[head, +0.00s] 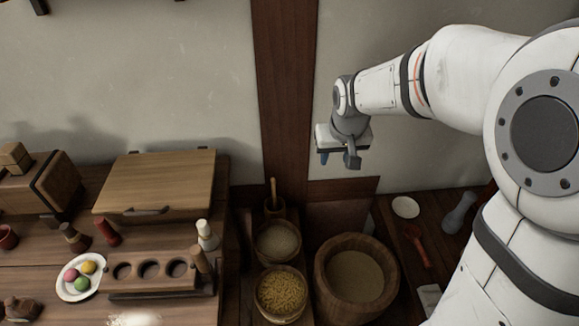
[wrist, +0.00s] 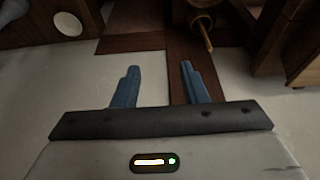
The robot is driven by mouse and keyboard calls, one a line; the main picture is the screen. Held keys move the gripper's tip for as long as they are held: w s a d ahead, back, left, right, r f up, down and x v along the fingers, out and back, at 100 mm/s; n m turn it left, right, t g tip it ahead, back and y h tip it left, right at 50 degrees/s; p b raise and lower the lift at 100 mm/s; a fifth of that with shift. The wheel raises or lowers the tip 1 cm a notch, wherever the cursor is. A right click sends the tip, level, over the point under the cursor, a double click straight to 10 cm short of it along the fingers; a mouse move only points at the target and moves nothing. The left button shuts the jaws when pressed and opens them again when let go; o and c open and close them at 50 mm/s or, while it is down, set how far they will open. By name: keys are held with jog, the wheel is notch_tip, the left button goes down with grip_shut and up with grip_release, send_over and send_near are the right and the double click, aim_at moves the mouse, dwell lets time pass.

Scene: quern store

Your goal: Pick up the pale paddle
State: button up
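I cannot tell for certain which thing is the pale paddle. A pale grey, long-shaped piece (head: 460,212) lies at the right of the head view, beside my arm. It may be the paddle; its far end is partly hidden. A similar grey shape (wrist: 12,10) is cut off at the upper left of the wrist view.
A white disc (head: 405,207) and a red spoon (head: 417,243) lie near the grey piece. A large wooden tub (head: 387,290) and grain containers (head: 283,310) stand below my gripper. A wooden box (head: 155,182), a plate of coloured balls (head: 66,292) and a holed rack (head: 160,287) are at left.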

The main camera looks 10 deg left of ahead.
aim_at(274, 186)
jog(key=w+a+f+n+b, duration=0.1)
jog(key=w+a+f+b, duration=0.2)
jog(key=a+f, duration=0.3)
jog(key=w+a+f+n+b, duration=0.1)
jog(key=w+a+f+b, duration=0.2)
jog(key=a+f, duration=0.3)
jog(key=w+a+f+y+b, duration=0.1)
jog(key=w+a+f+b, duration=0.2)
jog(key=f, duration=0.9)
jog(key=shift+w+a+f+n, duration=0.1)
jog(key=shift+w+a+n, duration=0.1)
jog(key=shift+w+a, duration=0.45)
jog(key=shift+w+a+f+n, duration=0.15)
jog(key=shift+w+a, duration=0.25)
jog(key=shift+a, duration=0.45)
jog(key=b+x, duration=0.1)
jog(key=x, duration=0.1)
jog(key=w+x, duration=0.1)
jog(key=x, duration=0.2)
jog(key=shift+w+d+b, duration=0.1)
jog(key=shift+d+b, duration=0.1)
jog(key=shift+b, duration=0.2)
jog(key=shift+t, duration=0.3)
jog(key=shift+c, duration=0.5)
grip_shut()
